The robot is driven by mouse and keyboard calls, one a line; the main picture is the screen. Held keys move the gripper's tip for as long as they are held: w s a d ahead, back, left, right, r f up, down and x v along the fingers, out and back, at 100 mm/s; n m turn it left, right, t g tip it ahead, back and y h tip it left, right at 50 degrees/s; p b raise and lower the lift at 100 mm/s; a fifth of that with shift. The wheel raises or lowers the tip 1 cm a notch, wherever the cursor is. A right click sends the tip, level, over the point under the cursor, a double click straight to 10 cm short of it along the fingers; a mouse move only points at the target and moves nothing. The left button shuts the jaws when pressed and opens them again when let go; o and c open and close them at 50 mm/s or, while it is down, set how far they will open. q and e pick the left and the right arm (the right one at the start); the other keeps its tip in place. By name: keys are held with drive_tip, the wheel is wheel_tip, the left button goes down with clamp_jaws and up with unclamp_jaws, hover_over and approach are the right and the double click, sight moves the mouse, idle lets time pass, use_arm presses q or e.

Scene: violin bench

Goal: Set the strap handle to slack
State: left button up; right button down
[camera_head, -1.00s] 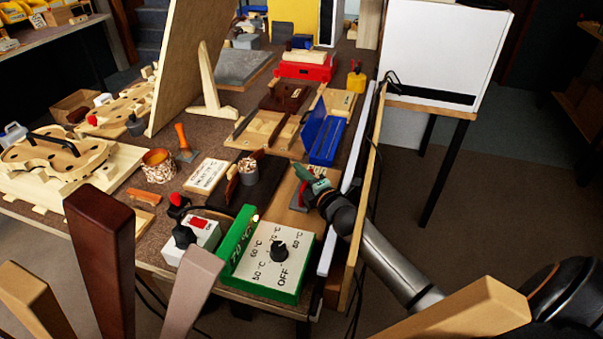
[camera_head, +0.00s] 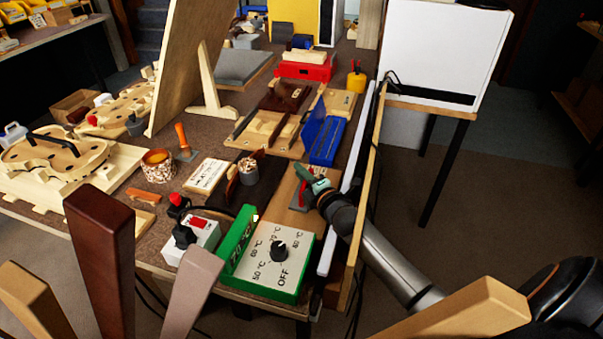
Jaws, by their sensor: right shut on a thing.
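My right gripper (camera_head: 309,177) comes in from the right with its green fingers low over a board (camera_head: 297,219) at the bench's right edge. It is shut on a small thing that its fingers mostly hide. A small red part, which looks like the strap handle (camera_head: 302,195), shows just below the fingers beside a grey piece on that board. The strap itself and the handle's exact angle are too small and covered to make out. My left gripper is not in view.
A green heater box with a dial (camera_head: 278,249) stands in front of the gripper. A blue open case (camera_head: 327,141) lies behind it. A glue pot (camera_head: 247,172) and a dark board are to its left. A white upright panel (camera_head: 349,205) runs close on the right.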

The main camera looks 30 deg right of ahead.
drive_tip(key=w+a, duration=0.3)
drive_tip(key=shift+w+b, duration=0.2)
drive_tip(key=shift+b, duration=0.2)
drive_tip(key=shift+w+a, duration=0.2)
drive_tip(key=shift+w, duration=0.1)
drive_tip(key=shift+a+r, duration=0.1)
drive_tip(key=shift+r, duration=0.05)
drive_tip(key=c, duration=0.8)
unclamp_jaws()
drive_tip(key=shift+w, duration=0.1)
drive_tip(key=shift+c, duration=0.2)
